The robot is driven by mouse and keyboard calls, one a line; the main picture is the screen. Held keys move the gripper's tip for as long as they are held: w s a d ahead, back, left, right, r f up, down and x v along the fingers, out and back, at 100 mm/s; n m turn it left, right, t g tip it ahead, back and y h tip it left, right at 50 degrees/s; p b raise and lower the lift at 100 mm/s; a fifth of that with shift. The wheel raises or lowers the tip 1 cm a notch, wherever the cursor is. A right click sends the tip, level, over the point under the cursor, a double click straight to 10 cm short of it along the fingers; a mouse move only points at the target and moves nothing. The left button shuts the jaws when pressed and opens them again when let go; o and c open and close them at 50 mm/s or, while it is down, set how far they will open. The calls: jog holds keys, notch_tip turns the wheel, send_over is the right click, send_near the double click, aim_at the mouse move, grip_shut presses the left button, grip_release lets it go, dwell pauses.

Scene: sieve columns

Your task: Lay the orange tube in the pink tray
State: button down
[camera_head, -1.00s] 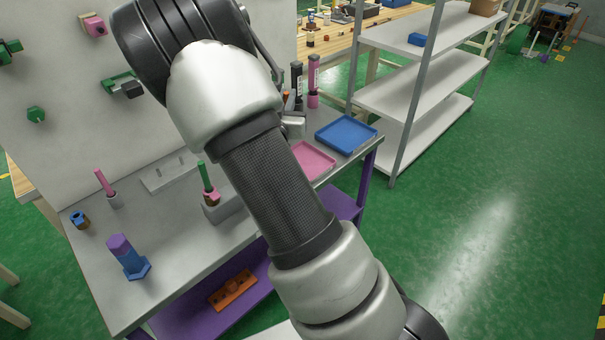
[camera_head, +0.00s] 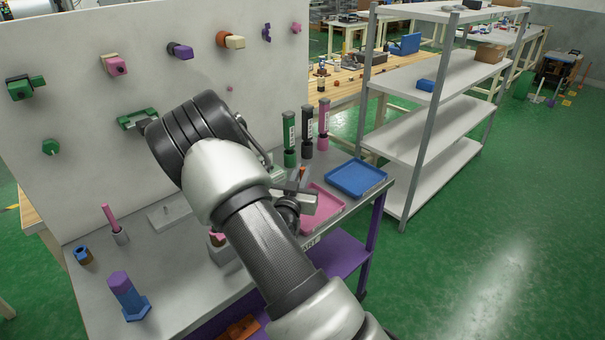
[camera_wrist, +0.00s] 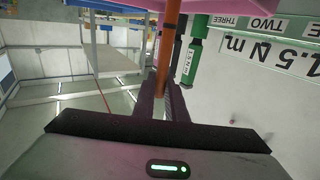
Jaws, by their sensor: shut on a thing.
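The orange tube (camera_wrist: 168,45) is a long thin rod. In the wrist view it stands between the fingers of my gripper (camera_wrist: 163,98), which are shut on it. In the head view only a small orange bit of the tube (camera_head: 303,174) shows by my gripper (camera_head: 300,195), partly hidden by my arm. The pink tray (camera_head: 327,214) lies on the grey bench; my gripper is at its left side, apparently above the bench, and my arm hides part of the tray. A pink surface, likely the tray (camera_wrist: 205,6), crosses the top of the wrist view.
A blue tray (camera_head: 357,178) lies just right of the pink one. Green (camera_head: 290,140), black (camera_head: 307,132) and pink (camera_head: 323,124) columns stand behind. A blue and purple piece (camera_head: 127,297) stands at the bench's front left. A grey shelf rack (camera_head: 425,130) is at the right.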

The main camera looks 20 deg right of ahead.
jog(key=shift+f, duration=0.2)
jog(key=c, duration=1.8)
grip_release()
jog(key=shift+r, duration=0.15)
